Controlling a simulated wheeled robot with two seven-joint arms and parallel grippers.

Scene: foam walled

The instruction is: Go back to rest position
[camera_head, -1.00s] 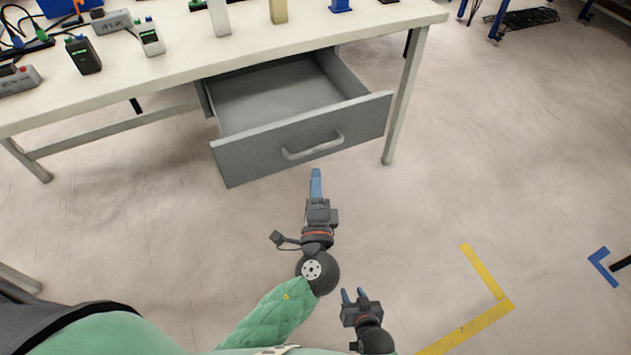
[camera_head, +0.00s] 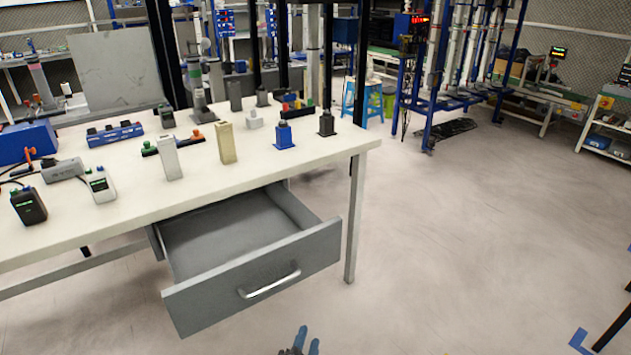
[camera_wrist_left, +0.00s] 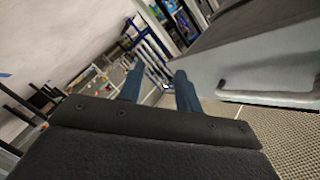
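My left gripper (camera_head: 307,341) shows only its blue fingertips at the bottom edge of the head view, in front of and below the grey drawer (camera_head: 255,283). The fingers stand apart with nothing between them. The left wrist view also shows both blue fingers (camera_wrist_left: 160,88) apart and empty, with the drawer front and its handle (camera_wrist_left: 268,97) to their right. The drawer is pulled out under the table, and its visible inside looks empty. The gripper does not touch the handle (camera_head: 269,280). My right gripper is outside the head view.
The white table (camera_head: 320,153) carries several small devices and blocks, such as a tan block (camera_head: 227,142) and a blue block (camera_head: 284,135). A table leg (camera_head: 355,220) stands right of the drawer. Shelving (camera_head: 470,60) stands farther back.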

